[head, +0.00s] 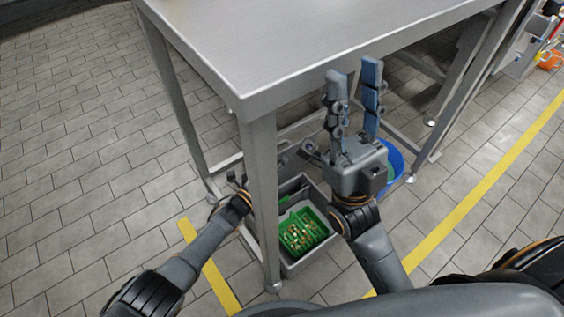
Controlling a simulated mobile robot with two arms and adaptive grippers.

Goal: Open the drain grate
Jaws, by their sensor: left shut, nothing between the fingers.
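I cannot make out a drain grate for sure in the head view. A grey crate (318,254) stands on the tiled floor under the table's near corner. A green slotted piece with small brownish bits (303,232) lies in it. My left gripper (300,153) reaches in low behind the front table leg, which hides part of it. It is shut and appears empty, above the crate's far side. My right gripper (354,78) points up beside the table's edge, fingers spread and empty. It hides part of the floor and bucket behind it.
A steel table (260,45) fills the top middle; its front leg (264,200) stands between my arms. A blue bucket (398,162) with something green is behind my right gripper. Yellow floor lines (480,190) run nearby. Open tiled floor lies left.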

